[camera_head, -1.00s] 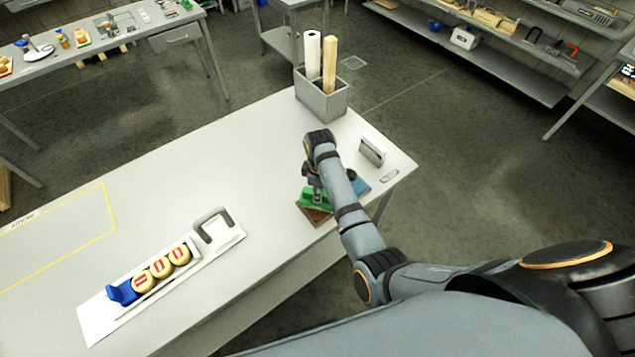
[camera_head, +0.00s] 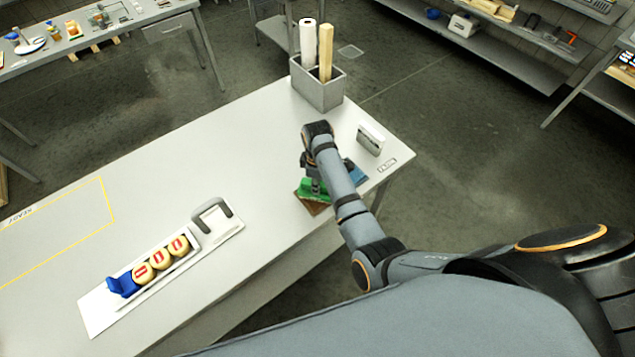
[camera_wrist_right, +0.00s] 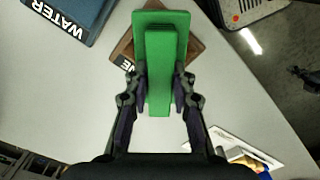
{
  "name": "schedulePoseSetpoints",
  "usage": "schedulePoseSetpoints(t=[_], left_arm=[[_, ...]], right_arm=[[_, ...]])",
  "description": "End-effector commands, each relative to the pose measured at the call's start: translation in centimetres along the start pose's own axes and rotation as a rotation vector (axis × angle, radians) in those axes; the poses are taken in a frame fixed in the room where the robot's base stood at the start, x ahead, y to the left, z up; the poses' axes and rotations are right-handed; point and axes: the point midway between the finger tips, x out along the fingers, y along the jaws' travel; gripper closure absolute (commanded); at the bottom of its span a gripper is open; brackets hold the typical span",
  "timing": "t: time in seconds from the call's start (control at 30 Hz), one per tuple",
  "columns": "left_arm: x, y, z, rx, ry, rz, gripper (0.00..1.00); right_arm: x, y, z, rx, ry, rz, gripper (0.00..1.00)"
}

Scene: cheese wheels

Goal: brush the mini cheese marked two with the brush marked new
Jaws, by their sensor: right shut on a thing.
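My right gripper (camera_head: 315,183) is shut on the green brush (camera_wrist_right: 166,60), whose block lies between the fingers (camera_wrist_right: 160,82). In the head view the green brush (camera_head: 308,188) is partly behind my wrist. A brown square base (camera_head: 312,206) is under it, with a label partly covered, showing "NE" in the wrist view. I cannot tell whether brush and base touch. Three small pale cheeses (camera_head: 160,259) with red marks sit in a row on a white board (camera_head: 102,313) at left, away from the gripper. Their marks are too small to read surely. My left gripper is out of view.
A blue block marked WATER (camera_wrist_right: 75,14) is beside the brown base. A blue piece (camera_head: 122,286) and a grey handle (camera_head: 212,212) flank the cheeses. The table's middle is clear.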

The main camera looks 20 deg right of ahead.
Motion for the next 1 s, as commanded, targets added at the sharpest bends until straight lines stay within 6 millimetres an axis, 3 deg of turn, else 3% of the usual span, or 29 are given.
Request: schedulePoseSetpoints(t=[1.0], left_arm=[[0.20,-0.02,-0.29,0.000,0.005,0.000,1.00]], right_arm=[[0.73,0.04,-0.01,0.000,0.001,0.001,1.00]])
